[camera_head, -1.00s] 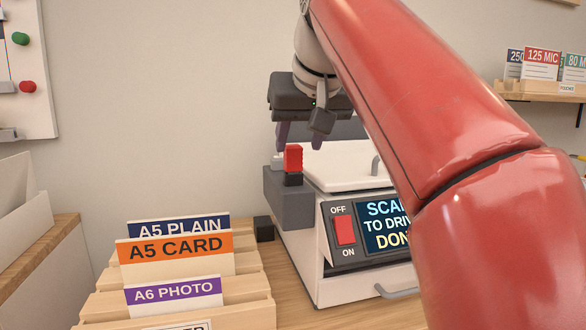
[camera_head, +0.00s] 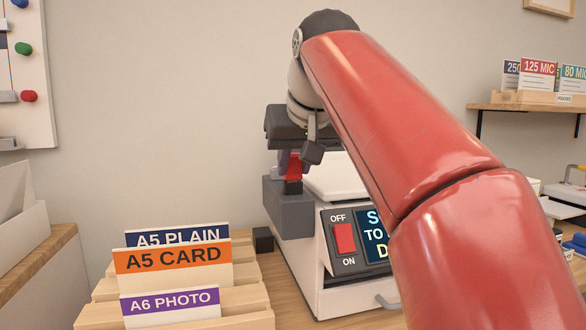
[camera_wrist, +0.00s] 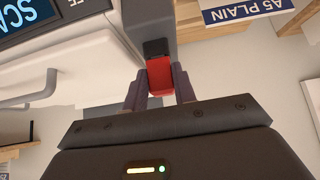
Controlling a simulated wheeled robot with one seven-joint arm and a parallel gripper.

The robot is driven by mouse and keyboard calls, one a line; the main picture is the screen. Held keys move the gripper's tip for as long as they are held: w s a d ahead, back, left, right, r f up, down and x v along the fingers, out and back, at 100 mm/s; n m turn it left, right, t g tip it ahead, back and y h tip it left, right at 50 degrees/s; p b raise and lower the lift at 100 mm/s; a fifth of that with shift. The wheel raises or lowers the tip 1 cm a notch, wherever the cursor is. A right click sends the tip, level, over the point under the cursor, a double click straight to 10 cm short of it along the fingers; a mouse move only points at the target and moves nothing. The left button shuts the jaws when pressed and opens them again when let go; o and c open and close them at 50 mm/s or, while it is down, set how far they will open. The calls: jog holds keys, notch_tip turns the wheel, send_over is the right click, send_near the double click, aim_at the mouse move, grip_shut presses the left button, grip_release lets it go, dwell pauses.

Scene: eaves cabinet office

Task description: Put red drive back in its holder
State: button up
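The red drive (camera_head: 293,168) stands upright with its black lower end on the grey block (camera_head: 290,216) at the left side of the white scanner (camera_head: 308,278). In the wrist view the red drive (camera_wrist: 160,78) is between the two purple-grey fingers of my gripper (camera_wrist: 160,92), with its black end (camera_wrist: 155,48) at the grey block. In the head view my gripper (camera_head: 292,162) is down over the drive, one finger at its left. I cannot tell whether the fingers press on the drive or stand just clear. I cannot make out the holder for certain.
A wooden paper rack (camera_head: 240,298) with labelled cards stands in front left. A small black block (camera_head: 263,239) lies between rack and scanner. A wall board (camera_head: 28,75) with coloured knobs is at the left. A wooden shelf (camera_head: 490,106) is at the right.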

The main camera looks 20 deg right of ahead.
grip_shut()
jog(key=shift+r+p, duration=0.3)
jog(key=shift+p, duration=0.05)
jog(key=shift+r+p, duration=1.35)
jog(key=shift+r, duration=0.3)
jog(key=shift+w+r, duration=0.1)
